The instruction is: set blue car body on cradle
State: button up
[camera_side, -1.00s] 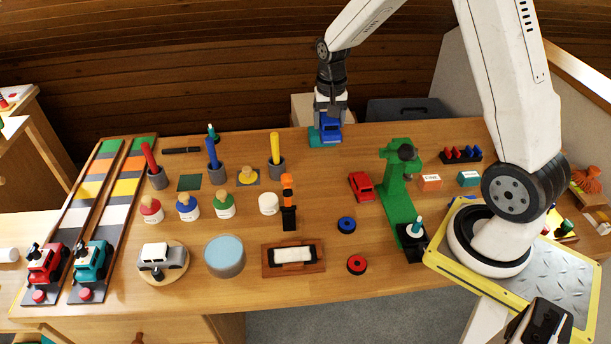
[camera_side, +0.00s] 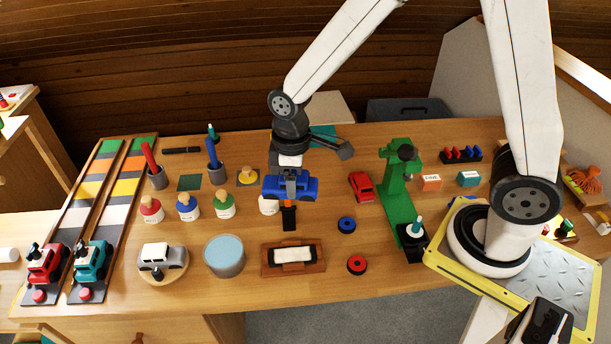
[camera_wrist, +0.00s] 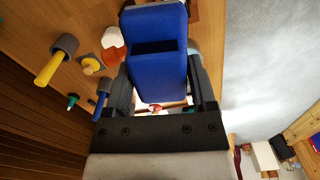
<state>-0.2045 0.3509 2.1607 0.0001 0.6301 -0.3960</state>
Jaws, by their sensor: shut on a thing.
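The blue car body (camera_side: 304,188) is held above the middle of the table in the side view, in front of the black arm end. My gripper (camera_side: 291,180) is shut on it. In the wrist view the blue body (camera_wrist: 158,75) sits between the two dark fingers and shows a dark slot. No part is clearly marked as the cradle. A wooden frame with a white pad (camera_side: 268,260) lies below the car body in the picture. A round wooden disc (camera_side: 165,278) carries a white and grey car (camera_side: 163,256).
Below the car body stand a white-topped pot (camera_side: 267,206) and an upright black and orange tool (camera_side: 289,217). A green stand (camera_side: 398,197) and red car (camera_side: 361,186) are to the right. A blue-topped drum (camera_side: 224,254) stands left of the wooden frame. A teal block (camera_side: 323,136) is at the back.

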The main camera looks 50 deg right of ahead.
jog(key=shift+s+a+n, duration=0.7)
jog(key=shift+a+n, duration=0.2)
jog(key=shift+a, duration=0.05)
notch_tip(320, 180, down, 12)
jog(key=shift+a, duration=0.15)
jog(key=shift+s+f, duration=0.1)
jog(key=shift+f, duration=0.05)
jog(key=shift+f, duration=3.1)
jog(key=o, duration=1.2)
